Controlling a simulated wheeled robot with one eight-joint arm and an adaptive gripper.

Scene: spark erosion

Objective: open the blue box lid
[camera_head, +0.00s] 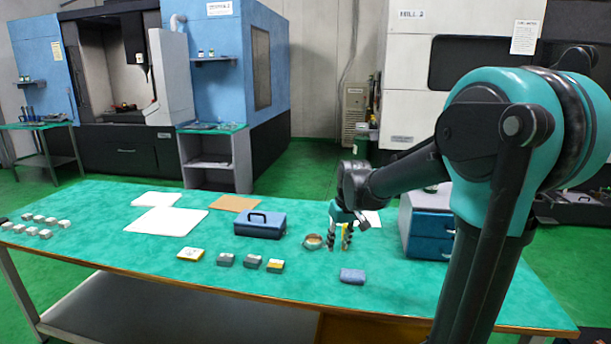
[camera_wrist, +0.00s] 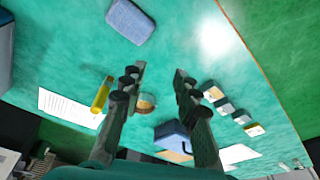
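The blue box (camera_head: 260,225) stands on the green table, left of my gripper, with a dark handle on its top; its lid looks closed. It also shows in the wrist view (camera_wrist: 171,133), partly hidden behind a finger. My gripper (camera_head: 341,246) points down over the table, to the right of the box and apart from it. In the wrist view my gripper (camera_wrist: 160,70) has its two fingers spread, with nothing between the tips.
A round tin-like object (camera_head: 313,242) and a yellow cylinder (camera_wrist: 101,95) are close to my gripper. A blue block (camera_head: 352,276) lies nearer the front edge. Small grey blocks (camera_head: 252,261) sit before the box. A blue drawer unit (camera_head: 430,232) stands right; papers (camera_head: 165,222) lie left.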

